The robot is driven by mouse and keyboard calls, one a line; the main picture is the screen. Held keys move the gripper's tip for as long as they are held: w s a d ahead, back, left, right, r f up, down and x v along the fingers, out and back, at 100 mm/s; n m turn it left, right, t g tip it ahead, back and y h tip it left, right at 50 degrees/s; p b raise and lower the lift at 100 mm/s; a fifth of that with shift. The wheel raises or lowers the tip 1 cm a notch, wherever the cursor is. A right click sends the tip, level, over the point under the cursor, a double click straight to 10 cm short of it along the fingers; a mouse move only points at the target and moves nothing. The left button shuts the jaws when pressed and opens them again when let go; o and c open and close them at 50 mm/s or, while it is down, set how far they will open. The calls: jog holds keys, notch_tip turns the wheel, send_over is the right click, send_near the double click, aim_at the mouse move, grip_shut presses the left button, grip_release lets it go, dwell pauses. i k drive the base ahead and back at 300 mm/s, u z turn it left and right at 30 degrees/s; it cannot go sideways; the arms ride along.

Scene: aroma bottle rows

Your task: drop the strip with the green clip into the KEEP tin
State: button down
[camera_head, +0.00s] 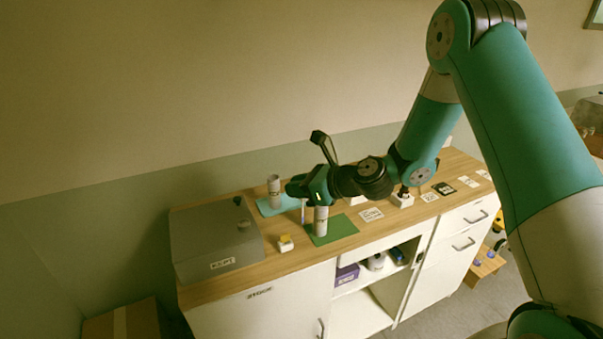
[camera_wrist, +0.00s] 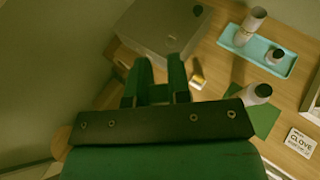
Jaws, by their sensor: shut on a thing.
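My gripper (camera_head: 303,190) is above the counter, over the space between the grey box and the green mat. It is shut on a thin pale strip (camera_head: 303,210), which hangs below the fingers in the head view. A green clip on it cannot be made out. In the wrist view my fingers (camera_wrist: 156,75) point toward the box, and the strip is not clear there. The grey box (camera_head: 205,232), with a small label that seems to read KEPT, stands at the counter's left end. It also shows in the wrist view (camera_wrist: 150,28). I cannot tell if it is the KEEP tin.
A bottle (camera_head: 320,224) stands on a green mat (camera_head: 342,227) close beside the strip. A blue tray (camera_head: 293,203) behind holds bottles. Cards and small items (camera_head: 371,215) lie to the right.

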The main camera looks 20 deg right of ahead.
aim_at(274, 205)
jog(key=z, duration=0.4)
jog(key=i, duration=1.15)
jog(key=u, duration=0.55)
